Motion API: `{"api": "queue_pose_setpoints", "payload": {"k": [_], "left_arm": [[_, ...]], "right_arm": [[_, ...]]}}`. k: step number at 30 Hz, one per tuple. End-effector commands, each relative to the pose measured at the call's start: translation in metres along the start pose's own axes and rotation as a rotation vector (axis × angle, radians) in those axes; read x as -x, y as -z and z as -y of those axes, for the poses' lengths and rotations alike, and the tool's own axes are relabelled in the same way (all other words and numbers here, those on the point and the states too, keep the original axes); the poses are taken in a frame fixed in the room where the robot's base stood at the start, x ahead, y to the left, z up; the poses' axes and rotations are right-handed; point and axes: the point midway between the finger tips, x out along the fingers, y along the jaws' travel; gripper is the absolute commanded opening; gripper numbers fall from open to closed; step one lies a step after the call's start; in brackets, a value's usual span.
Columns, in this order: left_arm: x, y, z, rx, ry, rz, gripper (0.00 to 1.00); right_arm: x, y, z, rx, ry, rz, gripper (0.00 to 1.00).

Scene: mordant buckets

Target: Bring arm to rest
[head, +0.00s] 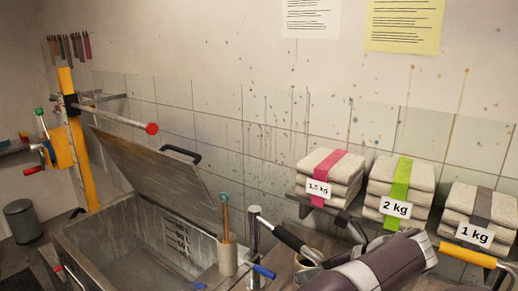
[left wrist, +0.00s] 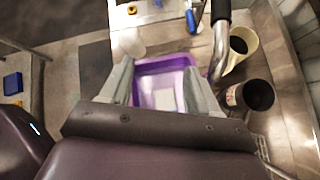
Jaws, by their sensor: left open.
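In the left wrist view my left gripper (left wrist: 158,72) has its two grey fingers apart. A purple tray (left wrist: 160,67) shows between and beyond them; I cannot tell its distance from the fingertips, and the gap looks empty. In the head view the purple-grey wrist part of my left arm (head: 368,264) is at the bottom right, in front of the shelf with the wrapped stacks. Its fingertips are not clear there. My right gripper is in neither view.
An open metal trough (head: 140,250) with a raised lid (head: 150,172) stands at left. A black-handled lever (left wrist: 220,40) rises close to my left gripper, by a cream cup (left wrist: 240,48) and a dark cup (left wrist: 252,96). Wrapped stacks (head: 400,183) sit on the wall shelf.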

Motion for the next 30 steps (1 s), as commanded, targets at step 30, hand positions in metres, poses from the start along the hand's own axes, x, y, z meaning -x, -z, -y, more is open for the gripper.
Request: {"api": "queue_pose_setpoints", "payload": {"k": [30], "left_arm": [[-0.2, 0.076, -0.24, 2.751, -0.668, -0.814, 0.61]], "right_arm": [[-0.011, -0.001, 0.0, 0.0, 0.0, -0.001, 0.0]]}}
